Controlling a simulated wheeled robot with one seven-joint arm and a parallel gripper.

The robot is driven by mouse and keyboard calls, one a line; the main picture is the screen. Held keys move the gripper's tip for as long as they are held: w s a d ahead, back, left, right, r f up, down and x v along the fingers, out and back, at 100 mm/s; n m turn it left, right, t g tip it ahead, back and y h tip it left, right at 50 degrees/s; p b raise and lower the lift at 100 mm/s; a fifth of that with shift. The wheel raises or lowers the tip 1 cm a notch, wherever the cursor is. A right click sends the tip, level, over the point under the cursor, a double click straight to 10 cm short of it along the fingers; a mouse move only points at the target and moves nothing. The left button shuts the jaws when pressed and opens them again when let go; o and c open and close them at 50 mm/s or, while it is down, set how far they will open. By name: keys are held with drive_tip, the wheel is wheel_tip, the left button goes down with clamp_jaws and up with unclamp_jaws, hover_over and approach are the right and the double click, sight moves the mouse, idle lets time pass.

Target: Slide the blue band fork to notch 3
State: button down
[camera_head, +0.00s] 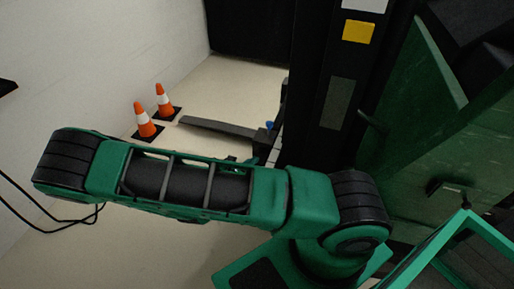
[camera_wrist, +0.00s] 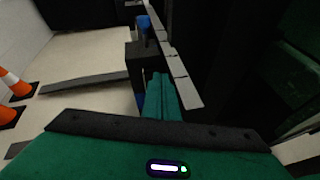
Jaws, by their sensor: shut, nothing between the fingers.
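A dark flat fork (camera_head: 220,128) reaches left over the floor from the lift carriage in the head view. It also shows in the wrist view (camera_wrist: 85,84). A blue part (camera_head: 269,125) sits near its root. In the wrist view, one blue part (camera_wrist: 143,22) is at the top beside the rail, and another blue patch (camera_wrist: 139,101) is beside my fingers. I cannot tell which one is the band. A pale, segmented rail (camera_wrist: 172,58) runs along the carriage; notch numbers are not readable. My gripper (camera_wrist: 159,80) is shut and empty beside a dark block at the rail.
The dark lift mast (camera_head: 325,80) stands right of the fork, with green panels further right. Two orange cones (camera_head: 145,120) (camera_head: 164,100) stand near the left wall. Black cables (camera_head: 55,221) hang at the left. The floor around the fork is otherwise clear.

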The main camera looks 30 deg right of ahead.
wheel_tip(320, 180, down, 2)
drive_tip(key=w+a+n+t, duration=0.1)
drive_tip(key=a+n+t, duration=0.1)
drive_tip(key=n, duration=0.2)
approach(259, 143)
drive_tip(key=shift+t, duration=0.3)
drive_tip(key=x, duration=0.4)
drive_tip(key=shift+s+d+f, duration=0.2)
drive_tip(key=shift+d+f, duration=0.1)
drive_tip(key=shift+d, duration=0.2)
drive_tip(key=shift+w+d+y, duration=0.3)
drive_tip(key=shift+w+d, duration=0.2)
drive_tip(key=shift+d, duration=0.1)
drive_tip(key=shift+w+a, duration=0.1)
drive_tip(key=shift+w, duration=0.05)
